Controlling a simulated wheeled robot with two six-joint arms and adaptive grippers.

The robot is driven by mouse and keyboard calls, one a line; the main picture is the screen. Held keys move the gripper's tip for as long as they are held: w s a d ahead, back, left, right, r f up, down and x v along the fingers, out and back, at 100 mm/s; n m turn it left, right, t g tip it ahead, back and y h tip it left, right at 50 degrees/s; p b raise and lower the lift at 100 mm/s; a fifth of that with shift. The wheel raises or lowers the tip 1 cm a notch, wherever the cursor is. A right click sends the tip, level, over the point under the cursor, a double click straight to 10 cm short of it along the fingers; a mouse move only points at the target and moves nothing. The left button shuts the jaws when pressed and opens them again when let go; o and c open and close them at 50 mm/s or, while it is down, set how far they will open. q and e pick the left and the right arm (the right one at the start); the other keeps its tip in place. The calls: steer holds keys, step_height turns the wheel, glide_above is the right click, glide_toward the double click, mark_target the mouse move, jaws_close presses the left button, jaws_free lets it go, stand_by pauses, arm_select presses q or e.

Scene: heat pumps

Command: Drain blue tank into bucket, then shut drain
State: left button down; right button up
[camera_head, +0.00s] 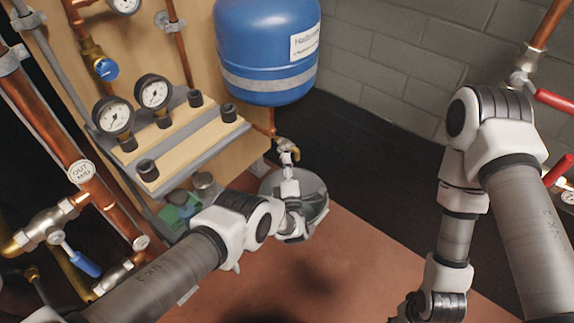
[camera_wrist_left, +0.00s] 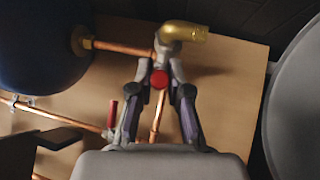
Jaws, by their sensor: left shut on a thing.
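The blue tank (camera_head: 268,45) hangs against the wall in the head view; its dark side also shows at the left of the left wrist view (camera_wrist_left: 38,45). Below it, a copper pipe leads to a brass drain valve (camera_wrist_left: 185,31) with a spout. The grey bucket (camera_head: 316,190) stands on the floor below the drain; its rim shows in the left wrist view (camera_wrist_left: 288,105). My left gripper (camera_head: 287,158) is shut on the drain valve's handle, with red showing between its fingers (camera_wrist_left: 158,77). No water flow is discernible. My right gripper is outside the picture.
A valve with a blue lever (camera_head: 82,259) and copper pipes are at far left. Pipes with a red lever (camera_head: 553,100) are at right. The reddish floor between my arms is clear.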

arm_select(q)
steer(key=shift+w+a+f+m+t+h+b, duration=0.15)
steer(key=shift+f+m+t+h+b, duration=0.4)
steer(key=shift+m+b, duration=0.8)
steer(key=shift+w+a+f+m+t+h+b, duration=0.1)
steer(key=shift+f+m+t+h+b, duration=0.15)
steer(key=shift+m+t+h+b, duration=0.95)
steer(key=shift+w+a+f+m+t+y+b, duration=0.15)
steer(key=shift+f+m+t+b, duration=0.5)
steer(key=shift+b, duration=1.3)
steer(key=shift+s+r+g, duration=0.1)
steer(key=shift+r+g, duration=0.2)
steer(key=c, duration=1.1)
jaws_free()
steer(key=v, duration=1.2)
